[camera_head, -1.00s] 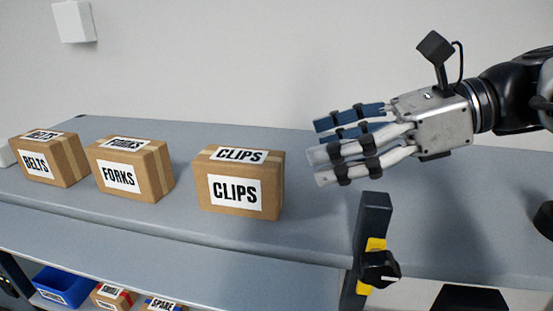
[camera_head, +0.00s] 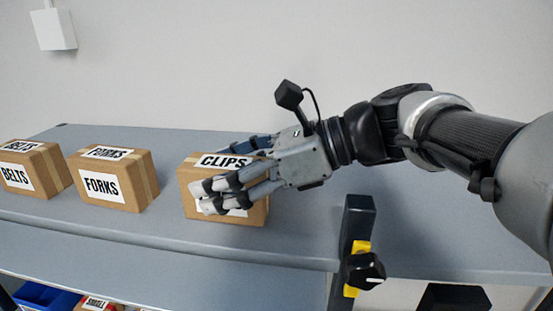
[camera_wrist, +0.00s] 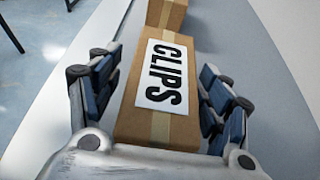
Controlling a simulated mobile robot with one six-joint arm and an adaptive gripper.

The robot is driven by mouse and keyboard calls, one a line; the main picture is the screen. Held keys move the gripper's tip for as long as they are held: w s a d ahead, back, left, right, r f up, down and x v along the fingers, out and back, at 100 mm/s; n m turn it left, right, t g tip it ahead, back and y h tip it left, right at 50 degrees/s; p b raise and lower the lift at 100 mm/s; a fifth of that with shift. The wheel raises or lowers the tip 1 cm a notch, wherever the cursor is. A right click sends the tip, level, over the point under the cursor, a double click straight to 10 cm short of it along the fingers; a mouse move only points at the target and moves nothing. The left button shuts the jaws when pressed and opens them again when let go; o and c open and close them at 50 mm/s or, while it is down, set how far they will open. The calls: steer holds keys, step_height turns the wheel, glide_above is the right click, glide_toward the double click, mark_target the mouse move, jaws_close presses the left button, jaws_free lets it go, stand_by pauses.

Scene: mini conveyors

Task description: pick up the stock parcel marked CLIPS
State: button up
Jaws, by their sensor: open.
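The CLIPS parcel (camera_head: 190,208) is a brown cardboard box with white labels on its top and front. It stands upright on the grey shelf, and my fingers hide much of its front label. My gripper (camera_head: 228,172) is around it, with fingers along its front and far sides. In the wrist view the CLIPS parcel (camera_wrist: 143,120) lies between the two open finger sets of my gripper (camera_wrist: 155,85). A gap shows on the left side; the right fingers are close to the box, and I cannot tell whether they touch.
The FORKS parcel (camera_head: 130,193) and the BELTS parcel (camera_head: 53,164) stand in a row to the left on the grey shelf (camera_head: 300,235). A dark post with a yellow part and black knob (camera_head: 362,270) rises at the front edge. A blue bin (camera_head: 45,297) sits below.

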steer(key=shift+d, duration=0.1)
steer(key=shift+c, duration=0.4)
steer(key=c, duration=1.2)
